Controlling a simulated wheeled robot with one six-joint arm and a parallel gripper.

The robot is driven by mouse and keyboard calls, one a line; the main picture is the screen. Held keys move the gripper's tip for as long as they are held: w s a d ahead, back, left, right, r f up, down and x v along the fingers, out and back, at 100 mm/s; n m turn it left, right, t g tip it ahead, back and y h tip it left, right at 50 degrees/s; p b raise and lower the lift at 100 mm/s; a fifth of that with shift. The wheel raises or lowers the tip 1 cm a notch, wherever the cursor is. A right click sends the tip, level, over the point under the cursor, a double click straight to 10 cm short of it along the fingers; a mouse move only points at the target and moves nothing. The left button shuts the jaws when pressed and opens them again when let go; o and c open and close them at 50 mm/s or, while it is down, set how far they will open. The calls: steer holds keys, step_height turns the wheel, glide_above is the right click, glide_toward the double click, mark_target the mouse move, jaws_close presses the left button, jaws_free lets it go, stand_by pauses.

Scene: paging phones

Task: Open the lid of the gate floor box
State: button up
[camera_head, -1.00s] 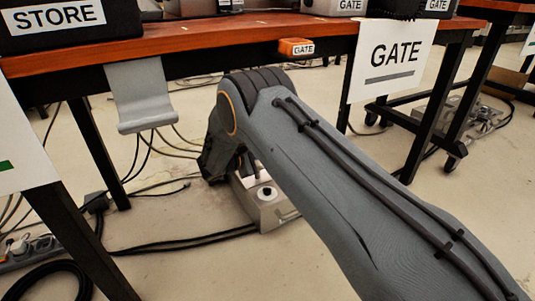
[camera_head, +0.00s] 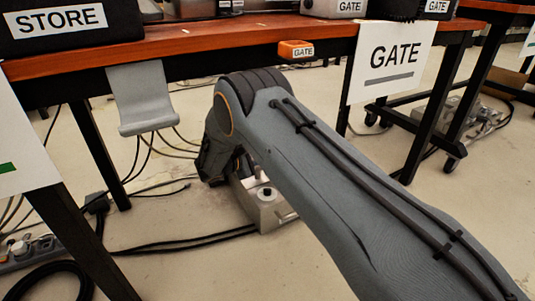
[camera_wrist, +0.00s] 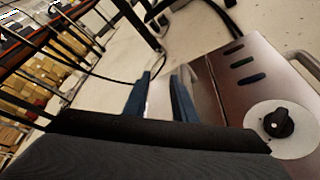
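The floor box (camera_head: 270,211) is a grey metal box on the floor under the table, partly hidden behind my arm in the head view. In the wrist view its brushed top (camera_wrist: 232,88) has dark slots, a black knob (camera_wrist: 280,122) on a pale round plate, and a side handle (camera_wrist: 306,64). My gripper (camera_wrist: 161,74) shows two blue fingers with a pale gap between them, over or beside the box's left end. I cannot tell whether they touch it. The lid's edge is not clear, and no raised lid shows.
The wooden table (camera_head: 220,40) stands over the box, with a GATE sign (camera_head: 392,60) at its right leg and an orange GATE tag (camera_head: 296,50) on its edge. A grey curved holder (camera_head: 143,97) hangs below. Cables (camera_head: 190,241) run across the floor at left.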

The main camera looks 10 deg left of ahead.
steer(key=shift+f+p+v, duration=0.2)
steer(key=shift+p+v, duration=1.3)
steer(key=shift+v, duration=2.45)
steer(key=shift+s, duration=0.3)
